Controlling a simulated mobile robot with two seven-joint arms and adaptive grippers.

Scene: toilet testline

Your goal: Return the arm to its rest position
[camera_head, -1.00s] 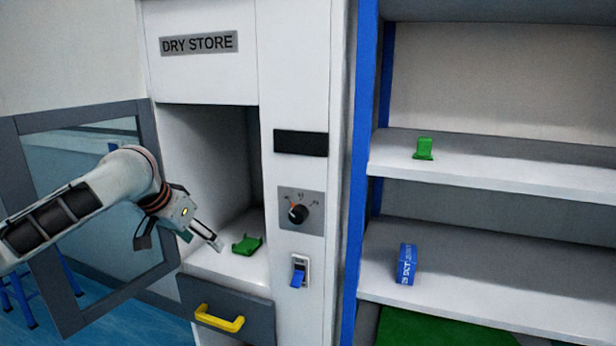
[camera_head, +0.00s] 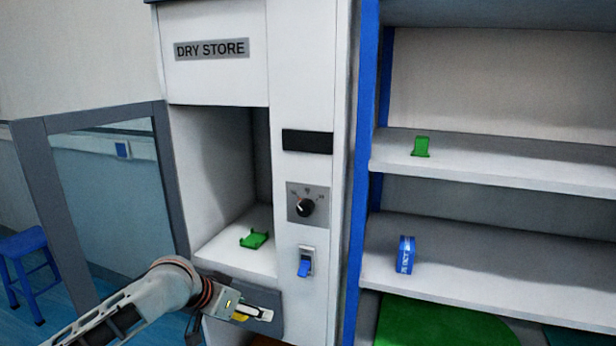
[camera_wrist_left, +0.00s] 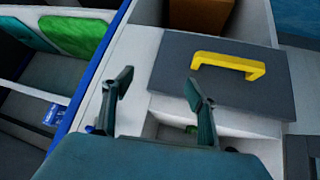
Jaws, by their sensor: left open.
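My left gripper (camera_head: 262,308) is low in the head view, in front of the drawer front below the dry store opening. It partly covers the drawer's yellow handle (camera_head: 240,316). In the left wrist view the two fingers (camera_wrist_left: 157,84) are apart with nothing between them. The grey drawer front (camera_wrist_left: 225,85) and its yellow handle (camera_wrist_left: 228,63) show beyond them. A green holder (camera_head: 254,239) lies on the floor of the open dry store compartment, apart from the gripper. My right gripper is not in view.
The compartment's glazed door (camera_head: 110,205) stands open at left, near my arm. A knob (camera_head: 305,207) and blue switch (camera_head: 305,262) are on the cabinet front. At right, shelves hold another green holder (camera_head: 421,146) and a blue box (camera_head: 405,254). A blue stool (camera_head: 30,262) stands far left.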

